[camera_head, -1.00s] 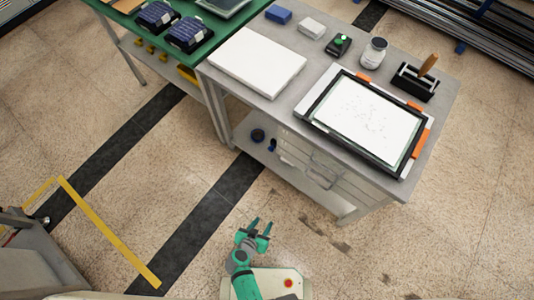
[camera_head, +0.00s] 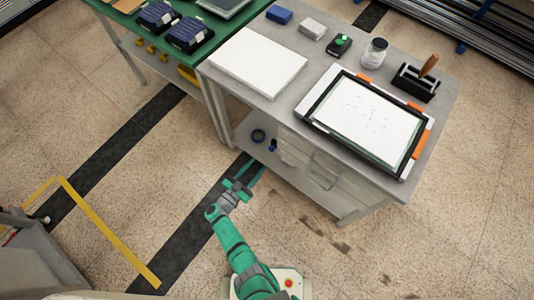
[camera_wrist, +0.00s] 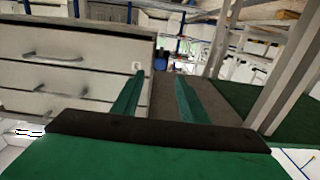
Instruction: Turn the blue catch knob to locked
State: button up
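A small blue part (camera_head: 272,145), which looks like the catch knob, shows at the left end of the drawer unit under the grey bench. It is too small to tell which way it is turned. A blue thing (camera_wrist: 161,57) shows beyond my fingers in the wrist view; I cannot tell if it is the same part. My gripper (camera_head: 251,170) is open and empty, low in front of the bench and short of the blue part. Its two green fingers (camera_wrist: 160,76) stand apart in the wrist view.
A dark ring (camera_head: 258,135) lies on the lower shelf. A green table (camera_head: 205,48) adjoins at left, its legs close to the opening. The floor in front is clear.

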aim_at(270, 150)
jog(key=x, duration=0.8)
jog(key=shift+d, duration=0.1)
jog(key=shift+c, duration=0.6)
grip_shut()
